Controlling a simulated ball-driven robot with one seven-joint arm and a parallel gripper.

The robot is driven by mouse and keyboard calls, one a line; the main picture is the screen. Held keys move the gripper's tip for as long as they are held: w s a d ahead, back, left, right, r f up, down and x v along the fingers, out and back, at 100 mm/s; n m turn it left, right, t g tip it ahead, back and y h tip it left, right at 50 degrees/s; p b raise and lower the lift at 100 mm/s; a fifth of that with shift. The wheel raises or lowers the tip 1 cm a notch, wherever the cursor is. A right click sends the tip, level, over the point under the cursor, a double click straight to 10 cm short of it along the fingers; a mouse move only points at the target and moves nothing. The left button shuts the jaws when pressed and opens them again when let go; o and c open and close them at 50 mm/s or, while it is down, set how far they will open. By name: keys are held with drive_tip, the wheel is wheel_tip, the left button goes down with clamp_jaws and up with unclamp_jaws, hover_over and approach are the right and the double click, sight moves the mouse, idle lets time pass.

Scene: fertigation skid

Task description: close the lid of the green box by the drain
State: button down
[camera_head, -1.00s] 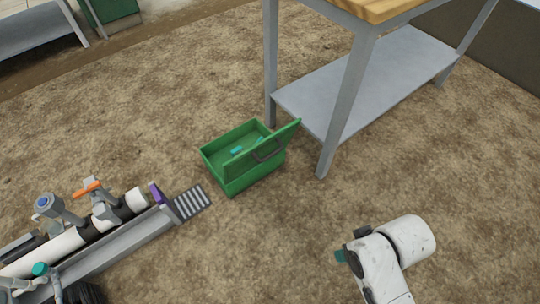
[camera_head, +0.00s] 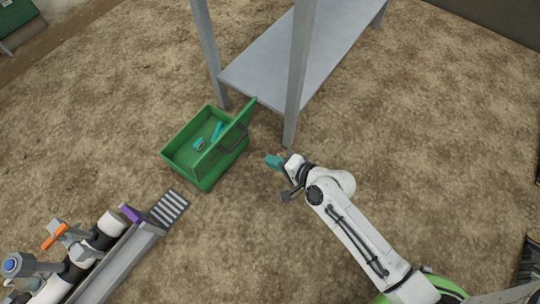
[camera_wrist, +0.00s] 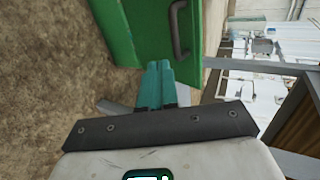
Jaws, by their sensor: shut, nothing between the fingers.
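The green box (camera_head: 205,172) stands on the soil beside the striped drain grate (camera_head: 170,208). Its lid (camera_head: 228,138) is open, standing up along the box's right side, with a dark handle on its outer face. Small teal items (camera_head: 199,144) lie inside the box. My gripper (camera_head: 272,161) is shut and empty, to the right of the box and a short gap from the lid. In the wrist view the teal fingers (camera_wrist: 157,85) point toward the green lid (camera_wrist: 160,30) and its handle (camera_wrist: 178,28); whether they touch it is not clear there.
A metal workbench with a grey lower shelf (camera_head: 290,50) stands behind; its near leg (camera_head: 296,90) is close to the lid and my gripper. The pipe skid (camera_head: 100,265) with valves lies at lower left.

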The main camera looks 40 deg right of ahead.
sight(231, 147)
drive_tip(key=w+r+b+x, duration=0.1)
drive_tip(key=b+x, duration=0.2)
drive_tip(key=x, duration=0.8)
drive_tip(key=shift+a+r+b, duration=0.2)
drive_tip(key=shift+r+b, duration=0.15)
drive_tip(key=shift+r, duration=0.1)
drive_tip(key=shift+r, duration=0.1)
